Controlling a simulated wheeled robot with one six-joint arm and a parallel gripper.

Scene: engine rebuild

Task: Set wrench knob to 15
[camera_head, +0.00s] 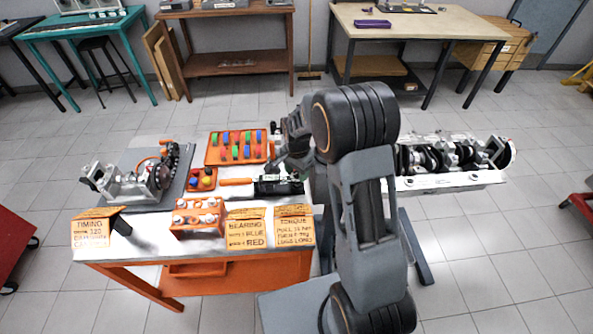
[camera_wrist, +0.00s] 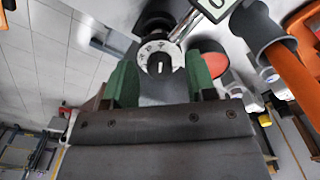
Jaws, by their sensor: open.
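The wrench knob (camera_wrist: 157,58) is a round white dial with dark marks around its rim, in the upper middle of the wrist view. Its marks are too small to read. My gripper (camera_wrist: 161,80) is open, with one green finger on each side of the knob; I cannot tell whether either touches it. A pale display (camera_wrist: 213,8) with a dark digit is cut off at the top edge. In the head view, the wrench's orange handle (camera_head: 236,182) lies on the table, and my gripper (camera_head: 287,163) is above its right end. My arm hides part of that area.
An orange tray (camera_head: 210,161) of coloured pieces sits behind the wrench. A torque card (camera_head: 294,235), a bearing card (camera_head: 246,238) and an orange block (camera_head: 176,231) stand along the front edge. An engine assembly (camera_head: 135,183) is at left; an engine block (camera_head: 450,180) is at right.

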